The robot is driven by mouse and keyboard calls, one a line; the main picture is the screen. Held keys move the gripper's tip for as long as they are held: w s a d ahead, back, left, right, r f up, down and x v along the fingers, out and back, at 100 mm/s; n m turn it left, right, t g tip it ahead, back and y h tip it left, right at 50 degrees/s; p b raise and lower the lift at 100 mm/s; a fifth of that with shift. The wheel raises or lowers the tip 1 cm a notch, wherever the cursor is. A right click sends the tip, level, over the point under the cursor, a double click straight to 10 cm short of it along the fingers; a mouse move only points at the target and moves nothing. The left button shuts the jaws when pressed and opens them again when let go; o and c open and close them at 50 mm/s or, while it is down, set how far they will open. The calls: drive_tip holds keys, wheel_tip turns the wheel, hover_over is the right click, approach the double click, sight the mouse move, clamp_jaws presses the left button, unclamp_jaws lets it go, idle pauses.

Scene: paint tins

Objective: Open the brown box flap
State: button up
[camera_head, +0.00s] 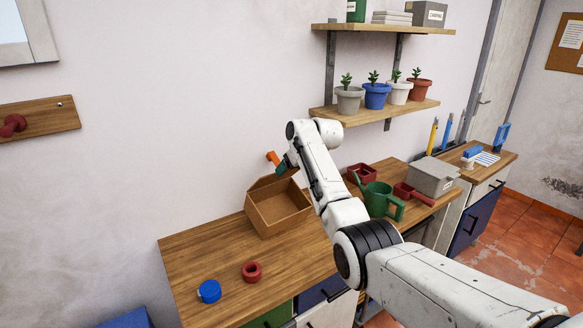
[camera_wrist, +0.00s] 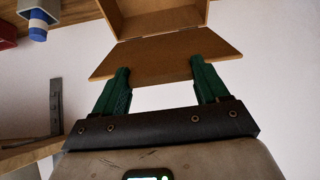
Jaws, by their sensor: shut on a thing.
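The brown box (camera_head: 278,222) stands on the wooden bench against the wall, its open top showing the inside. It also shows at the top of the wrist view (camera_wrist: 155,37). Its brown flap (camera_wrist: 150,57) is a flat, tapered panel joined to the box edge and swung away from the opening. My gripper (camera_head: 281,164) is above the back of the box in the head view. In the wrist view its two green fingers (camera_wrist: 158,72) are wide apart and shut on the flap. The exact contact at the fingertips is partly hidden.
A green watering can (camera_head: 378,199), a red tray (camera_head: 361,173) and a grey box (camera_head: 433,176) stand right of my arm. A blue lid (camera_head: 209,291) and a red ring (camera_head: 252,272) lie in front. A shelf with potted plants (camera_head: 376,95) hangs above right.

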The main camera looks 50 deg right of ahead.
drive_tip(key=shift+r, duration=0.1)
drive_tip(key=o, duration=1.5)
drive_tip(key=b+v, duration=0.1)
drive_tip(key=v, duration=0.9)
drive_tip(key=shift+s+a+r+b, duration=0.1)
drive_tip(key=shift+s+r+b, duration=0.15)
drive_tip(key=shift+b, duration=0.05)
